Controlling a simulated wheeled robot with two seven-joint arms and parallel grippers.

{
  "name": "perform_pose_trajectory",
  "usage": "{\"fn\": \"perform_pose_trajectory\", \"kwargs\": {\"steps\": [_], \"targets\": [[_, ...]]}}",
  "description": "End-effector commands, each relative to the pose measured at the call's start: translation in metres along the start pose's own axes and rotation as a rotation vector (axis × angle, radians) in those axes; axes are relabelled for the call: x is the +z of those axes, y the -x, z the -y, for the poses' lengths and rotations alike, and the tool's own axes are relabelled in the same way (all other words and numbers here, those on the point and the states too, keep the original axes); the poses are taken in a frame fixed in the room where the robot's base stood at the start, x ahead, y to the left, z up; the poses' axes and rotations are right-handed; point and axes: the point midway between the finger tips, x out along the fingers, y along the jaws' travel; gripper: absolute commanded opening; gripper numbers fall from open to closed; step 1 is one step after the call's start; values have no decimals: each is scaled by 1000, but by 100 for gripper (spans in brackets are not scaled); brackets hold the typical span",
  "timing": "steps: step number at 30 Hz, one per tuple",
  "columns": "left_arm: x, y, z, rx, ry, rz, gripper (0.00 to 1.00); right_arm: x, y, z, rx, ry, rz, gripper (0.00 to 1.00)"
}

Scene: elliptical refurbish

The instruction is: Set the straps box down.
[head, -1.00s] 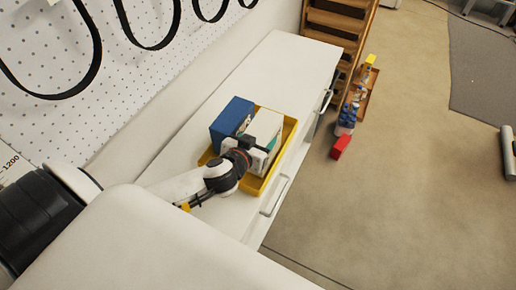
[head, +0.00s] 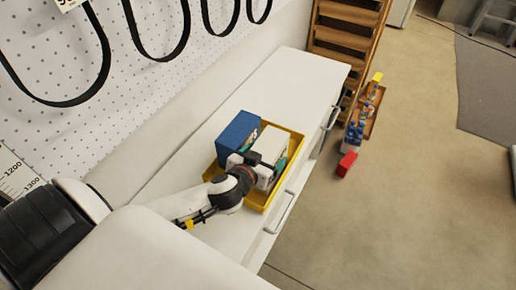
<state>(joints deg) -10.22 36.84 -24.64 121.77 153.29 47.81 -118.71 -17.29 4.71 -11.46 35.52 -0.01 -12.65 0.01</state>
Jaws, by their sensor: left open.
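A yellow tray (head: 297,140) sits on the white cabinet top, with a blue box (head: 236,138) at its left side and a white-topped box (head: 271,143) with teal sides next to it. Which of them is the straps box I cannot tell, as no label is readable. My left gripper (head: 252,160) is open at the near side of the white-topped box, low in the tray. My right gripper is not in view.
The white cabinet top (head: 290,80) is clear beyond the tray. A drawer handle (head: 283,212) sticks out at the front. A wooden shelf ladder (head: 345,40) stands at the far end. On the floor are a red box (head: 347,164) and an orange tray (head: 373,112) with bottles.

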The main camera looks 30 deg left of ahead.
Motion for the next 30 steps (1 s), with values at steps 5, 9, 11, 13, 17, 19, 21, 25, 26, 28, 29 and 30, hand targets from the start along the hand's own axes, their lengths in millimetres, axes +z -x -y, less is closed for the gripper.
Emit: {"fn": "perform_pose_trajectory", "kwargs": {"steps": [5, 9, 11, 13, 17, 19, 21, 25, 26, 28, 29, 30], "targets": [[5, 29, 0, -1, -3, -6, 85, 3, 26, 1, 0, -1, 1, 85], [5, 61, 0, -2, -2, -8, 85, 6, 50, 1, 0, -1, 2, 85], [5, 74, 0, -2, -2, -7, 85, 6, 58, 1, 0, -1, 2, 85], [4, 88, 0, -1, -2, -6, 85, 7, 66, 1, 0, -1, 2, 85], [3, 107, 0, 0, 0, -4, 85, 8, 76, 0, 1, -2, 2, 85], [2, 114, 0, 0, 0, -3, 85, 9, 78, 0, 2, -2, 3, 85], [1, 118, 0, 0, 1, -2, 85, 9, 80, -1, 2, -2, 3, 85], [0, 120, 0, -1, 1, 0, 85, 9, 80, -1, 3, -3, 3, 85], [0, 120, 0, -1, 1, 0, 85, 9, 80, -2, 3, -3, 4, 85], [0, 120, 0, 0, 1, 0, 85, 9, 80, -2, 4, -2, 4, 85], [0, 120, 0, 0, 1, 0, 85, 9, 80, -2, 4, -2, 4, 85], [0, 120, 0, 0, 1, 0, 85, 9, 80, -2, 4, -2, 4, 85]]}}
